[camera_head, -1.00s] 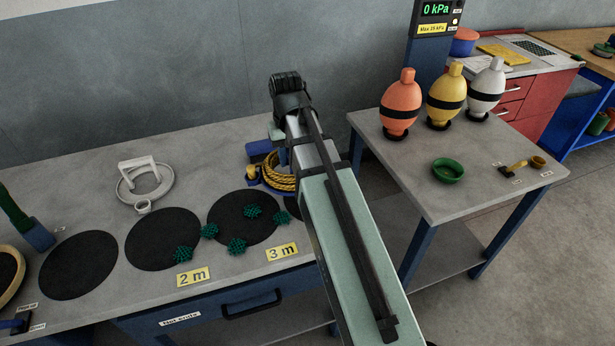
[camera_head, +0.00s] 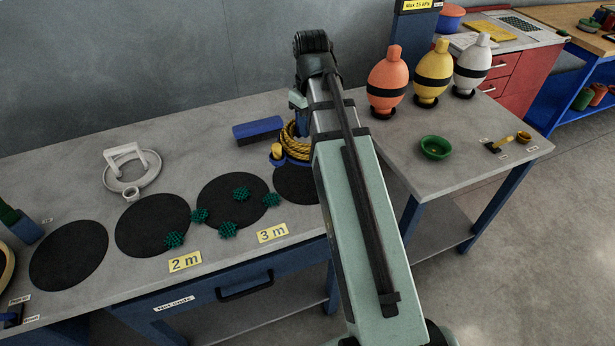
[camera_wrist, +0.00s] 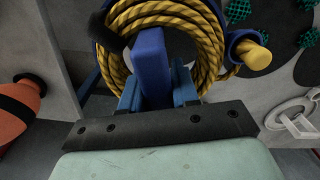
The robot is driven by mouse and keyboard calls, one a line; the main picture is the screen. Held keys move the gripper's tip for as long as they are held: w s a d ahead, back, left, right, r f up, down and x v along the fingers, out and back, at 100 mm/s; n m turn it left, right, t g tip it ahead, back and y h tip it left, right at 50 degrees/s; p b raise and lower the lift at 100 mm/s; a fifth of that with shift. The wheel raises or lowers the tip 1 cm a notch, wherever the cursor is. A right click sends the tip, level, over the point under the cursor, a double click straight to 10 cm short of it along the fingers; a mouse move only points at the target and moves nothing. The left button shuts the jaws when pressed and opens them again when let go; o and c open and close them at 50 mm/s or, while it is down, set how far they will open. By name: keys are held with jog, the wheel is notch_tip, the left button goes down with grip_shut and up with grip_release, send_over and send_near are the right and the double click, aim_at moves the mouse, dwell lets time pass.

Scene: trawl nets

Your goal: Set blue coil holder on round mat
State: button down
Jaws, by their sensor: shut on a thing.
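The blue coil holder carries a coil of yellow rope (camera_head: 296,140). The holder's yellow-capped side post (camera_head: 277,152) shows in the head view, and its blue upright (camera_wrist: 152,62) fills the middle of the wrist view. My gripper (camera_wrist: 157,92) is shut on that upright; in the head view my arm hides most of the jaws. Several round black mats lie in a row on the table. The holder is over or just behind the rightmost mat (camera_head: 296,186), which my arm partly covers. I cannot tell how high the holder is.
Small teal spiky pieces (camera_head: 240,193) lie on and between the mats. A blue block (camera_head: 258,130) is behind, left of the coil. A white ring stand (camera_head: 130,172) is further left. Orange, yellow and white floats stand on the right table (camera_head: 470,165), beside a green bowl (camera_head: 435,148).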

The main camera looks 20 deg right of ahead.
jog(key=shift+s+f+n, duration=0.1)
jog(key=shift+f+n, duration=0.8)
jog(key=shift+f, duration=0.8)
jog(key=shift+s+f+n, duration=0.1)
jog(key=shift+f+n, duration=0.8)
jog(key=shift+f, duration=0.75)
jog(key=shift+s+f+n, duration=0.1)
jog(key=shift+f+n, duration=0.8)
jog(key=shift+f, duration=0.8)
jog(key=c, duration=0.8)
grip_release()
jog(key=shift+f, duration=0.1)
jog(key=shift+c, duration=0.2)
jog(key=shift+r, duration=6.15)
